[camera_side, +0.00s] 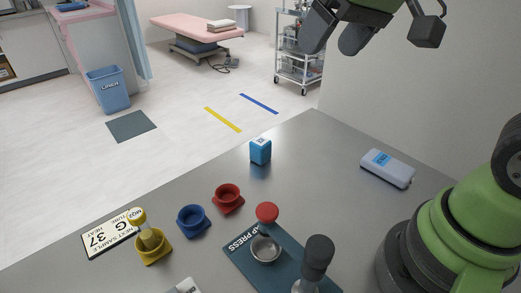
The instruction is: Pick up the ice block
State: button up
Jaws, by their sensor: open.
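The ice block is most likely the small blue cube (260,151) with a white mark on its top. It stands on the grey metal table near the far edge, with nothing touching it. My gripper (345,38) is at the top of the picture, well above the table and to the right of the cube. Its dark fingers are apart and nothing shows between them. The upper part of my gripper is cut off by the picture's edge.
A red cup (228,198), a blue cup (193,221) and a yellow holder (153,249) with a yellow-capped tube stand left. A dark press (240,262) with a metal bowl is in front. A grey-white device (388,168) lies right. The table around the cube is clear.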

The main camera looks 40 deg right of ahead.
jog(key=w+f+n+g, duration=0.1)
jog(key=w+f, duration=0.3)
jog(key=w, duration=0.2)
jog(key=n+g, duration=0.1)
send_near(262, 141)
jog(key=shift+n+g+h, duration=0.6)
jog(key=shift+n+g, duration=0.2)
jog(key=shift+n, duration=0.1)
jog(key=f, duration=0.2)
jog(key=w+f, duration=0.1)
jog(key=f, duration=0.1)
jog(key=w+a+f, duration=0.1)
jog(key=f, duration=0.1)
jog(key=shift+w+f, duration=0.15)
jog(key=shift+f, duration=0.25)
jog(key=shift+w+a+f, duration=0.1)
jog(key=shift+w+f, duration=0.05)
jog(key=shift+f, duration=0.85)
jog(key=shift+w+a+f, duration=0.1)
jog(key=shift+w+f, duration=0.1)
jog(key=shift+f, duration=0.8)
jog(key=shift+w+a+f, duration=0.1)
jog(key=shift+w+f, duration=0.05)
jog(key=shift+f, duration=0.85)
jog(key=c, duration=1)
